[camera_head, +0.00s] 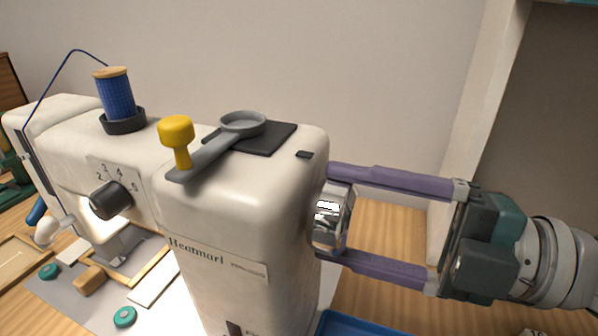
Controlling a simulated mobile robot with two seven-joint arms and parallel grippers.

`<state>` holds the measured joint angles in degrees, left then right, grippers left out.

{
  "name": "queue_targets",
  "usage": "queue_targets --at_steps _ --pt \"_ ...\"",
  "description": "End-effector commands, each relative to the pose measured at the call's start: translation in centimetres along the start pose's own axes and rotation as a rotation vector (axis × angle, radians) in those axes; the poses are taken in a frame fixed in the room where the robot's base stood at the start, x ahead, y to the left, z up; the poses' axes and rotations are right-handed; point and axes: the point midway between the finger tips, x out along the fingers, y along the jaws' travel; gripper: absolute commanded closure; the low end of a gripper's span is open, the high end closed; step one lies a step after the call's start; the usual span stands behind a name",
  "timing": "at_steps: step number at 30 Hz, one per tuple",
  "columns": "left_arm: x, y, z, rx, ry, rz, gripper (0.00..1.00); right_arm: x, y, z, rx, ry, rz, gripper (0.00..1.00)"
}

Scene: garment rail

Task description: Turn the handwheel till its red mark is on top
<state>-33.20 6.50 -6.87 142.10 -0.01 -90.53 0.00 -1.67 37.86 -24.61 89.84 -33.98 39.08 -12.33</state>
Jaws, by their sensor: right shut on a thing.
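The handwheel (331,218) is a shiny metal wheel on the right end of the white sewing machine (240,190). Its visible part faces right and is partly hidden by the machine body and my gripper. I cannot make out a red mark on it. My right gripper (335,212) comes in from the right, with one purple finger above the wheel and one below. The fingers are shut on the handwheel. My left gripper is not clearly in view; only a dark green part (14,180) shows at the left edge.
A blue thread spool (117,95) stands on the machine, beside a yellow-knobbed lever (177,135) and a grey round cup (243,122). A black dial (108,200) is on the front. A blue tray (355,325) lies at the bottom. Green discs (125,317) and a wooden block (89,281) lie at left.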

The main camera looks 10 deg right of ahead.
Motion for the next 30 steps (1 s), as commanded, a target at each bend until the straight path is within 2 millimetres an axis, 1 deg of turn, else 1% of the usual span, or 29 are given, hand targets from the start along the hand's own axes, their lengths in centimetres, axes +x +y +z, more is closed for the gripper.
queue_targets --at_steps 21,30 --pt "3.3 -0.1 1.1 0.01 -0.002 -0.007 0.5 0.0 0.0 -0.2 -0.682 0.005 0.005 0.71" --pt "4.8 -0.1 1.6 0.009 -0.002 -0.007 0.5 0.0 0.1 -0.2 -0.938 0.005 0.005 0.71"
